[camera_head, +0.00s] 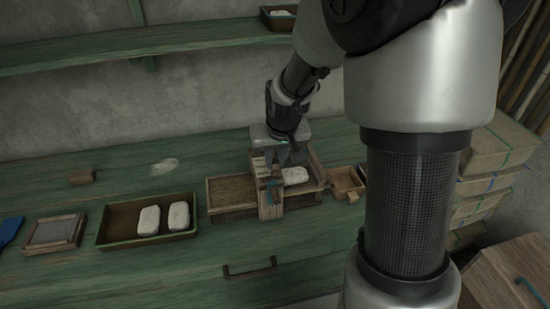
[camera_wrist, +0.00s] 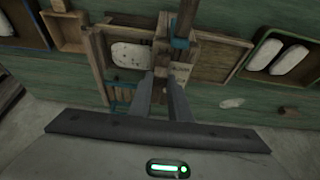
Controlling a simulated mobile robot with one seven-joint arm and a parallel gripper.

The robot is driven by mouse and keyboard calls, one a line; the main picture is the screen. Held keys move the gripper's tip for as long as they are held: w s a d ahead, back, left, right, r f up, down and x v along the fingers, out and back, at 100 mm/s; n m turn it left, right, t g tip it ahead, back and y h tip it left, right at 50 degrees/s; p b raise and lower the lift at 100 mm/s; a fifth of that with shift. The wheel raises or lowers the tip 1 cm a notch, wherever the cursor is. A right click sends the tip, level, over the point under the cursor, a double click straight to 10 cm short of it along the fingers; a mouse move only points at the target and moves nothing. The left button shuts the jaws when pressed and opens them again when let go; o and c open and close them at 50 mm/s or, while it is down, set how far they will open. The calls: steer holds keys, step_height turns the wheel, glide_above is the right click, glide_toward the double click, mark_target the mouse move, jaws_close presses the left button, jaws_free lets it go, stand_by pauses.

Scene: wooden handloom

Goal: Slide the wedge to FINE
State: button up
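A wooden device with a long tray (camera_head: 230,192) stands on the green bench, and an upright wooden block (camera_head: 268,198) crosses its middle. A teal piece (camera_head: 270,183) shows on the block's front; in the wrist view a dark wooden bar (camera_wrist: 187,18) with teal at its end stands out from the block. I cannot tell for sure which part is the wedge, and no FINE mark is readable. A white slab (camera_head: 296,175) lies in the device's right part. My gripper (camera_wrist: 167,72) is over the block, its two fingers apart; whether they touch it is unclear.
A tray (camera_head: 120,239) with two white slabs stands left of the device. A small wooden box (camera_head: 346,178) stands close on its right. A framed screen (camera_head: 55,232) and a small brown block (camera_head: 82,177) lie further left. A shelf (camera_head: 150,43) runs along the wall behind.

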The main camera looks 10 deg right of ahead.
jaws_close()
steer(key=shift+w, duration=1.25)
steer(key=o, duration=0.6)
jaws_free()
steer(key=shift+o, duration=0.2)
steer(key=p+v, duration=0.1)
steer(key=v, duration=1.6)
steer(key=shift+r, duration=0.3)
